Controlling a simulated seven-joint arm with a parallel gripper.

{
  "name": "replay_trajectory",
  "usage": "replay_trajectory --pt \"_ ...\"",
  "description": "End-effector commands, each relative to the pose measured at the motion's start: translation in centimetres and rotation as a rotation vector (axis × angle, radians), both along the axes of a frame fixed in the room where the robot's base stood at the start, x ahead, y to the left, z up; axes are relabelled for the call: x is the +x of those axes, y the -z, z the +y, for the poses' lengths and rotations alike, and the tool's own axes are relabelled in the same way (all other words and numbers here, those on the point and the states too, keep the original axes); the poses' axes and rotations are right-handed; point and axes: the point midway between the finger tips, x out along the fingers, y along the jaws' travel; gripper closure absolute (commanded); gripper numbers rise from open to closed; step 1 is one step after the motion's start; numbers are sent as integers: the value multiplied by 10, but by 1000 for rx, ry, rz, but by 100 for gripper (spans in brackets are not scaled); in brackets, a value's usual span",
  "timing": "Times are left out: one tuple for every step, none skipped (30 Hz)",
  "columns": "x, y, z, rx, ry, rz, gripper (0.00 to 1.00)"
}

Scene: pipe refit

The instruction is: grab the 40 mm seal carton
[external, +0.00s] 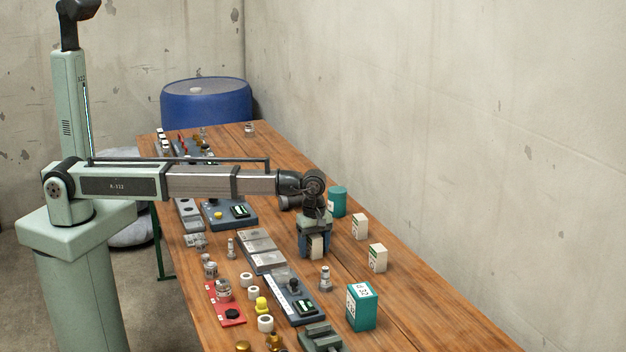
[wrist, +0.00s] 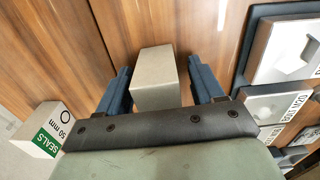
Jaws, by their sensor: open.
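A pale carton (wrist: 157,78) stands between my gripper's two blue fingers in the wrist view. Its label does not show, so I cannot read its size. My gripper (external: 314,250) is open and pointing down, with a finger on each side of this carton (external: 316,246) and small gaps showing in the wrist view. Another white carton, marked SEALS 50 mm (wrist: 50,132), is at the left of the wrist view. In the external view two white cartons with green marks stand to the right of my gripper, one farther back (external: 360,227) and one nearer (external: 378,259).
A teal box (external: 361,308) stands toward the near right, and a teal cylinder (external: 338,201) behind my gripper. A metal fitting (external: 325,279) stands close in front. Trays and small parts fill the table's left side. Bare wood (external: 425,310) lies at the right.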

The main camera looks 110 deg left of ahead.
Motion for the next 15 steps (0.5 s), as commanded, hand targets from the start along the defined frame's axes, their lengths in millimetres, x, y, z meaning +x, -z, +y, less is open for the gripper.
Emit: replay_trajectory --pt "0 1 0 0 0 0 33" --pt "0 1 0 0 0 0 33" --pt "0 1 0 0 0 0 33" --pt "0 1 0 0 0 0 33" --pt "0 1 0 0 0 0 33" --pt "0 1 0 0 0 0 34" --pt "0 1 0 0 0 0 37" --pt "0 1 0 0 0 0 40" --pt "0 0 0 0 0 0 44" --pt "0 0 0 0 0 0 46" --pt "0 0 0 0 0 0 49" --pt "0 0 0 0 0 0 53" --pt "0 0 0 0 0 0 56" --pt "0 0 0 0 0 0 59" --pt "0 0 0 0 0 0 63"
